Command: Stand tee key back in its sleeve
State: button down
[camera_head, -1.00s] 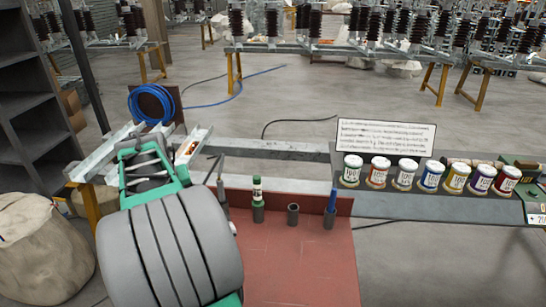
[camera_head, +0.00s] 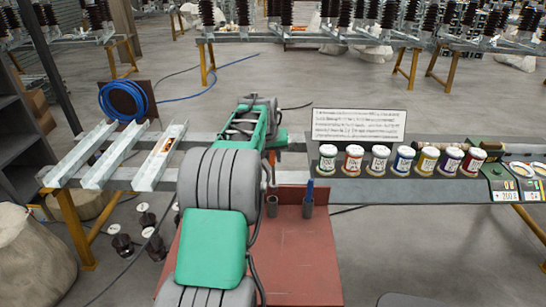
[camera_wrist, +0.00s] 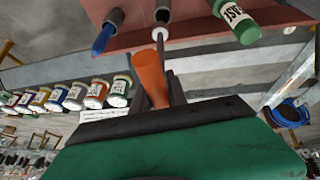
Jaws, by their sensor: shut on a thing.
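My gripper (camera_wrist: 160,92) is shut on an orange-handled tool (camera_wrist: 151,72), which I take as the tee key. Its thin grey shaft points at the mouth of the middle sleeve (camera_wrist: 162,15). The shaft end meets or overlaps that mouth; I cannot tell whether it is inside. In the head view the orange handle (camera_head: 271,158) shows above the middle sleeve (camera_head: 272,206), roughly in line with it. My arm hides most of the gripper there. The sleeves stand on a red board (camera_head: 300,250).
A blue-handled tool (camera_head: 309,190) stands in the sleeve on the right. A green-and-white container (camera_wrist: 237,20) is on the middle sleeve's other side, hidden in the head view. Several labelled cans (camera_head: 378,160) line the grey shelf, before a text sign (camera_head: 358,125).

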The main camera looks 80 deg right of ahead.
aim_at(273, 184)
jog(key=shift+w+f+b, duration=0.1)
jog(key=shift+f+b, duration=0.65)
jog(key=shift+f, duration=0.6)
jog(key=shift+r, duration=0.2)
jog(key=shift+a, duration=0.3)
jog(key=shift+f+b, duration=0.15)
jog(key=shift+b, duration=0.15)
jog(key=shift+f+b, duration=3.3)
jog(key=shift+f, duration=1.85)
jog(key=c, duration=1.2)
grip_release()
jog(key=shift+c, duration=0.2)
